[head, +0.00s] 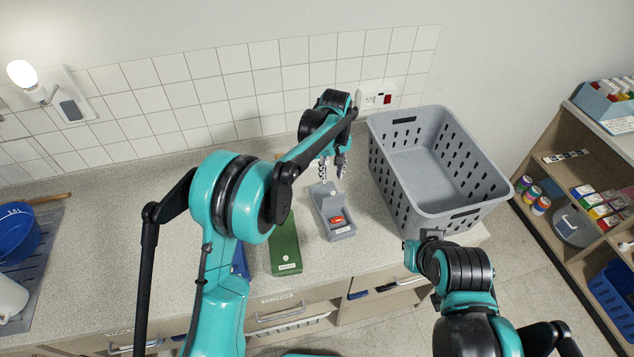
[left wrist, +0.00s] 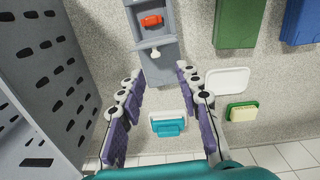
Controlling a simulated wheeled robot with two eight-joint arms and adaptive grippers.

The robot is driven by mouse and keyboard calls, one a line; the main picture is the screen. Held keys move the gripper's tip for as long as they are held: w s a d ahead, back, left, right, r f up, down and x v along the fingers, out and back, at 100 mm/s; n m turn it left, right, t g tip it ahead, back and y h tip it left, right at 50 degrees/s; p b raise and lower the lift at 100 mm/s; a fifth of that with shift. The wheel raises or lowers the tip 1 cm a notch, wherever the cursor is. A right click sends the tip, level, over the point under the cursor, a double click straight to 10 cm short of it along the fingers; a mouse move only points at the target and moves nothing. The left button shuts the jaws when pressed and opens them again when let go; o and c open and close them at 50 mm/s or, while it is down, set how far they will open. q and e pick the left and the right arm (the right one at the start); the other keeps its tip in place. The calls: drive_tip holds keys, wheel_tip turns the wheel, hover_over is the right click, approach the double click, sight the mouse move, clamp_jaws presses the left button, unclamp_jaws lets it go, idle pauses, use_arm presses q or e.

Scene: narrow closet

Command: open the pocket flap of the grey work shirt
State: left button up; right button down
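The grey folded shirt (head: 339,234) lies on the counter in the head view, right of a green folded one. Its far part, seemingly the pocket flap (head: 322,193), looks folded back from a recess holding a small red item (head: 336,219). The left wrist view also shows the grey piece (left wrist: 152,37), the red item (left wrist: 152,21) and a white button (left wrist: 155,53). My left gripper (head: 333,170) is over the shirt's far end; its fingers (left wrist: 160,80) are apart with nothing between them.
A grey laundry basket (head: 420,212) stands close to the right of the shirt. The green folded garment (head: 285,247) lies to the left. A white dish (left wrist: 226,81), a yellow sponge-like block (left wrist: 242,112) and a teal item (left wrist: 168,126) lie near the tiled wall.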

sight(333, 199)
use_arm(q)
drive_tip(key=f, duration=0.7)
drive_tip(key=shift+w+d+f, duration=0.1)
drive_tip(key=shift+d+f, duration=0.05)
drive_tip(key=shift+d, duration=0.15)
drive_tip(key=shift+d+f, duration=0.15)
drive_tip(key=shift+f, duration=0.1)
clamp_jaws()
